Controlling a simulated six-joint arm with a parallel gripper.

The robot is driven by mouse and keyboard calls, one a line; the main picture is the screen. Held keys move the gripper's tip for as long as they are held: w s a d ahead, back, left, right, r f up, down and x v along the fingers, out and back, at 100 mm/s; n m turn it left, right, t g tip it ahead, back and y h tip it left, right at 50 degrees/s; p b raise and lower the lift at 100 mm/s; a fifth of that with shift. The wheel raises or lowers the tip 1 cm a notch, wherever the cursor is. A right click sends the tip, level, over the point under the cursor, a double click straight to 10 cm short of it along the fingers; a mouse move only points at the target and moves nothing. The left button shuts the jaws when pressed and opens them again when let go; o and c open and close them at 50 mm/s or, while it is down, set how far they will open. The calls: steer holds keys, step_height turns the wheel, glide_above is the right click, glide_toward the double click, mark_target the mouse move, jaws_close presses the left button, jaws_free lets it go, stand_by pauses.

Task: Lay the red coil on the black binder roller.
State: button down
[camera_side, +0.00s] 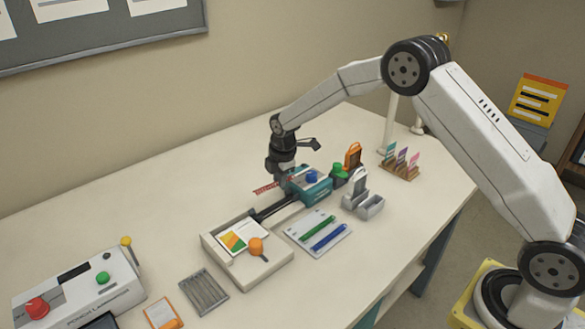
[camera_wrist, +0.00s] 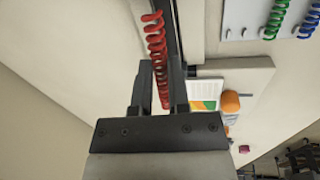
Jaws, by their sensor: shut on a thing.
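The red coil (camera_side: 266,189) sticks out to the left of my gripper (camera_side: 282,178) in the side view. In the wrist view the red coil (camera_wrist: 155,40) runs lengthwise between the two dark fingers of my gripper (camera_wrist: 159,75), which is shut on it. The black binder roller (camera_side: 277,208) is a dark bar between the teal machine and the cream base. In the wrist view the roller (camera_wrist: 176,30) runs alongside the coil, just to its right. I cannot tell whether coil and roller touch. The coil's far end is hidden in the side view.
The teal binding machine (camera_side: 308,185) stands close beside my gripper. A white tray (camera_side: 302,236) holds a green and a blue coil. The cream base (camera_side: 262,274) carries a card and an orange knob. A laminator (camera_side: 78,290) stands at the left. The table behind is clear.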

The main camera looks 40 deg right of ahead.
mark_target(278, 203)
steer(key=shift+w+f+n, duration=0.1)
steer(key=shift+w+n, duration=0.25)
steer(key=shift+n, duration=0.25)
steer(key=shift+f, duration=0.2)
steer(key=shift+f, duration=3)
steer(key=c, duration=0.5)
jaws_free()
steer(key=shift+c, duration=0.2)
steer(key=shift+r, duration=0.1)
